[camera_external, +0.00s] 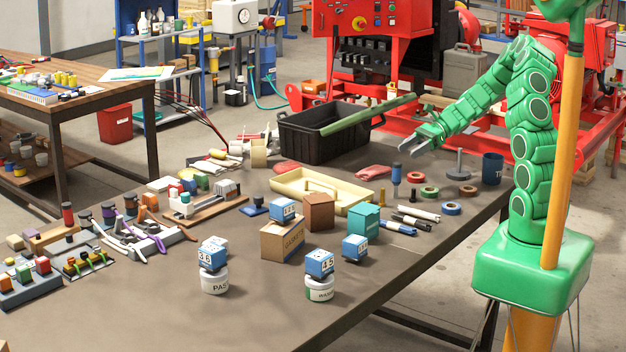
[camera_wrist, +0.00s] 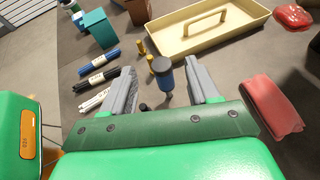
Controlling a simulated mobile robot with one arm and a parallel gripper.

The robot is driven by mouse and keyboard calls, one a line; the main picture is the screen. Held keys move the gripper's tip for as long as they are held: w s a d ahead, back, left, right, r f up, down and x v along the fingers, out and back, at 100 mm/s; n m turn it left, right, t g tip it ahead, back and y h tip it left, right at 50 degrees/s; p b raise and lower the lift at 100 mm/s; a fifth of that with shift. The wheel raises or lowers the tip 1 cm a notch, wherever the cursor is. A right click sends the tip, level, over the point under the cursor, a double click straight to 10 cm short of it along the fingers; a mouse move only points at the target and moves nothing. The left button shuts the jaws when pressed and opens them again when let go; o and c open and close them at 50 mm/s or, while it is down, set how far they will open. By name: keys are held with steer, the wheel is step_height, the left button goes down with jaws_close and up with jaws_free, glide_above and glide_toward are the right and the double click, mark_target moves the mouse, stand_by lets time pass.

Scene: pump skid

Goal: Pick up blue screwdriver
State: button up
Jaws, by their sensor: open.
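The blue screwdriver (camera_external: 397,174) stands upright on the table, its blue handle up, among rolls of tape and markers. In the wrist view the blue screwdriver (camera_wrist: 165,80) shows its dark top and blue handle between the two grey fingers, as seen from above. My gripper (camera_external: 402,144) hangs above the table, higher than the screwdriver and apart from it in the external view. In the wrist view my gripper (camera_wrist: 162,82) is open with nothing held. The lower part of the screwdriver is hard to make out.
A cream tray (camera_wrist: 218,34) lies beyond the screwdriver, with a red cloth (camera_wrist: 272,105) to the right. Black and blue markers (camera_wrist: 98,70) lie to the left. A black crate (camera_external: 318,140) stands behind, and a dark blue cup (camera_external: 492,168) is near the right table edge.

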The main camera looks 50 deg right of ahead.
glide_toward(396, 181)
steer(key=w+a, duration=0.2)
steer(key=shift+r+x, duration=0.2)
steer(key=shift+x, duration=1.65)
steer(key=shift+r+x, duration=0.2)
steer(key=shift+x, duration=1.7)
steer(key=shift+a, duration=0.1)
steer(key=c, duration=1.1)
